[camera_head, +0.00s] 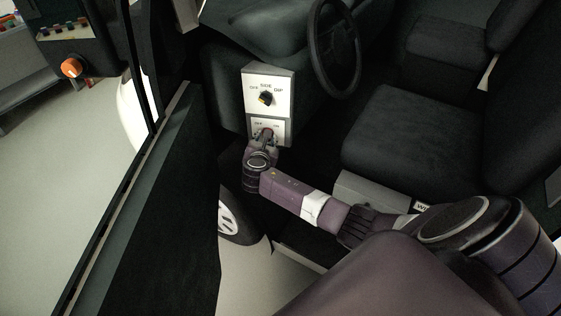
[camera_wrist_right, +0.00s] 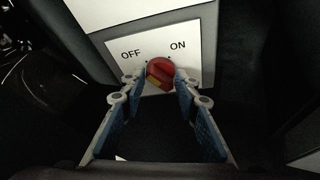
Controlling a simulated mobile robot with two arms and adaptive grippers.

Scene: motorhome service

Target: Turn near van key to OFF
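In the head view my right gripper (camera_head: 266,138) reaches the lower part of the white panel and covers much of the knob. My left gripper is not in view.
Above the key, a dark selector knob (camera_head: 265,98) sits on the panel marked OFF, SIDE, DIP. A steering wheel (camera_head: 334,48) and a dark seat (camera_head: 408,135) are to the right. The open door (camera_head: 160,215) stands close on the left.

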